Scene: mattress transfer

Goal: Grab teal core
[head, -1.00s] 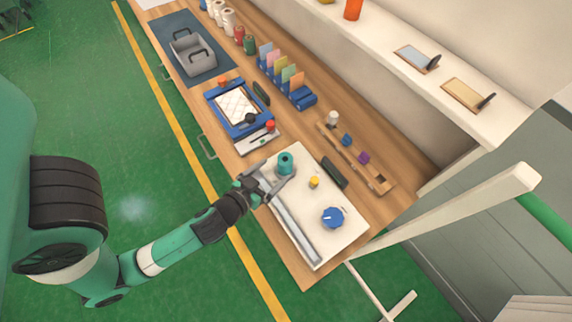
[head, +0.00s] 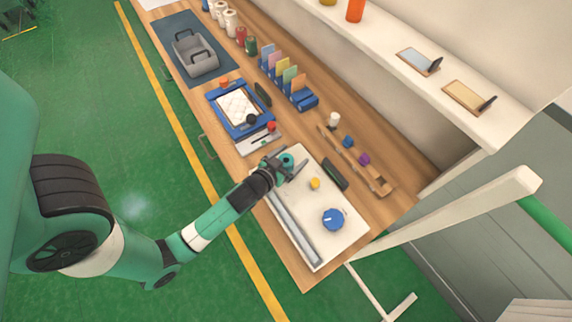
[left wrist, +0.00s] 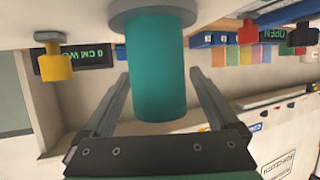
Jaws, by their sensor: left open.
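The teal core (head: 287,159) stands at the far end of the white board on the bench. In the left wrist view the teal core (left wrist: 157,68) is a smooth cylinder with a grey disc at its base, shown upside down. My left gripper (head: 290,170) is at the core, and its jaws are open. In the left wrist view the fingers of my left gripper (left wrist: 160,95) lie on either side of the core, with a gap visible on each side. My right gripper is not in view.
On the board are a yellow knob (head: 314,183), a blue dial (head: 333,219), a dark display (head: 335,174) and a long grey bar (head: 294,232). A blue-framed press (head: 238,108) and a wooden rack (head: 358,160) stand nearby.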

